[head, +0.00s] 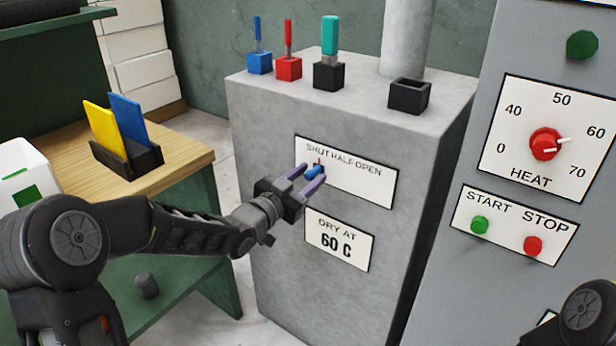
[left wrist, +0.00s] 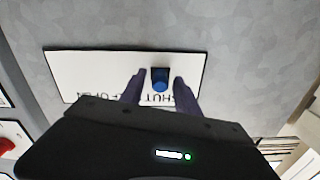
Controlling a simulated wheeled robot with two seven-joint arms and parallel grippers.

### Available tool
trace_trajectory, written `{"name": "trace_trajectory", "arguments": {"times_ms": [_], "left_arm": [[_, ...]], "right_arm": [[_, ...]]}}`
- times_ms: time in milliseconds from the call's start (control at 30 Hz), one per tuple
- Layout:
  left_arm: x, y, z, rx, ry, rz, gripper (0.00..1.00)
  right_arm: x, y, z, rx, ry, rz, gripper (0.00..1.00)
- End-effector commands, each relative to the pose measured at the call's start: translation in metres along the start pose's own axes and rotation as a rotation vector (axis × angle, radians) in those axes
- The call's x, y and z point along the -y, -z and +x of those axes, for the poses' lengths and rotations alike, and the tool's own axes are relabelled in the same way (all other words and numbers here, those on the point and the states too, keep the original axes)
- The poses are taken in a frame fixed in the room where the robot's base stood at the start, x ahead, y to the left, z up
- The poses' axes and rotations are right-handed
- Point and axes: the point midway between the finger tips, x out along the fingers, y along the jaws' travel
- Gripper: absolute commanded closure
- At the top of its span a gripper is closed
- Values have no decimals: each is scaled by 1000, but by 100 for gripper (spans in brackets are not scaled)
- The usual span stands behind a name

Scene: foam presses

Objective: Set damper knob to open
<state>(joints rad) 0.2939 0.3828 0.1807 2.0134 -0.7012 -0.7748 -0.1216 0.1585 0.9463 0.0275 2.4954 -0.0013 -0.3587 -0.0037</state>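The blue damper knob (head: 313,171) is on the white plate (head: 370,187) marked SHUT, HALF and OPEN, on the front of the grey cabinet. It sits below the word SHUT, and a small red mark shows just above it. My left gripper (head: 308,180) is at the knob, with its purple fingers on either side. In the left wrist view the knob (left wrist: 160,79) lies between the two fingers (left wrist: 160,92), with a gap on each side. The gripper is open. My right arm's link shows at the lower right; its gripper is out of view.
A DRY AT 60 C sign (head: 339,239) is just below the plate. Blue (head: 259,63), red (head: 288,69) and black (head: 328,77) holders with tools and an empty black holder (head: 409,96) stand on the cabinet. A HEAT dial (head: 545,144) and START/STOP buttons are on the right panel.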

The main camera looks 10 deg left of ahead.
Motion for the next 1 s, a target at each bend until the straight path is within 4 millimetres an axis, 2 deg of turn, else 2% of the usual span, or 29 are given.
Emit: {"name": "trace_trajectory", "arguments": {"times_ms": [67,433,1000], "left_arm": [[0,0,0,0,0,0,69],[0,0,0,0,0,0,99],[0,0,0,0,0,0,100]], "right_arm": [[0,0,0,0,0,0,44],[0,0,0,0,0,0,44],[0,0,0,0,0,0,44]]}}
